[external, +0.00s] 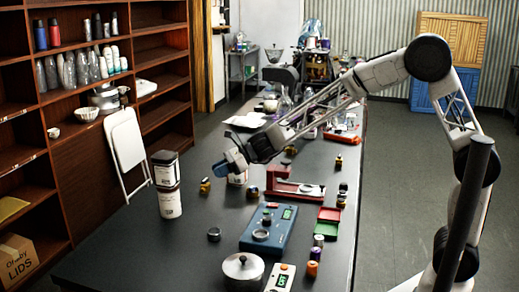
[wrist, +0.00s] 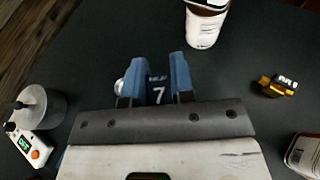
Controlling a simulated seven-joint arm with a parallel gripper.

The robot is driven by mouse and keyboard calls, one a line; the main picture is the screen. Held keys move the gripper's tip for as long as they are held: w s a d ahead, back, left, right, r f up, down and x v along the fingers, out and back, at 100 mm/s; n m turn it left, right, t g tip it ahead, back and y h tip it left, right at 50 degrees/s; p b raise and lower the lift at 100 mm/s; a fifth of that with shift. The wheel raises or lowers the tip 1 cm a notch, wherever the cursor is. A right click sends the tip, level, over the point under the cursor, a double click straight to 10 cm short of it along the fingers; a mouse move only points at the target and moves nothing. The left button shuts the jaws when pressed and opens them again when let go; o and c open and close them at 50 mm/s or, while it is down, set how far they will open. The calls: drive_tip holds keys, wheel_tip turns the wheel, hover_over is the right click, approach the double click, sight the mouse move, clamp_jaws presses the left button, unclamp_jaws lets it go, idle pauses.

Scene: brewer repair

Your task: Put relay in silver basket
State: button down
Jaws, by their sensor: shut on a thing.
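My gripper (external: 229,162) is above the table at the middle left in the external view. In the wrist view its blue fingers (wrist: 155,85) are shut on a dark relay (wrist: 158,90) with a white "7" on it. The relay is held between the two fingers. What looks like the silver basket (external: 214,234) is a small round metal cup on the table, nearer the camera than my gripper. A sliver of silver, likely the same basket, shows beside the left finger in the wrist view (wrist: 119,88); the finger hides most of it.
A tall black-and-white canister (external: 169,200) stands left of my gripper. A yellow-and-black part (external: 205,186) and a white can (external: 238,179) are close by. A lidded pot (external: 243,270), a blue device (external: 268,229) and red and green trays (external: 328,222) stand nearer the camera.

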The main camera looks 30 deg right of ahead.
drive_tip(key=s+a+n+g, duration=0.2)
drive_tip(key=s+a+g, duration=0.1)
drive_tip(key=s+a, duration=0.7)
drive_tip(key=shift+s+d+f, duration=0.1)
drive_tip(key=shift+d+f, duration=0.15)
drive_tip(key=shift+f, duration=0.6)
drive_tip(key=shift+s+d+f, duration=0.1)
drive_tip(key=shift+d+f, duration=0.15)
drive_tip(key=shift+f, duration=0.6)
drive_tip(key=shift+d+f, duration=0.25)
drive_tip(key=shift+f, duration=0.6)
drive_tip(key=shift+f, duration=0.2)
drive_tip(key=shift+f, duration=4)
drive_tip(key=c, duration=0.9)
unclamp_jaws()
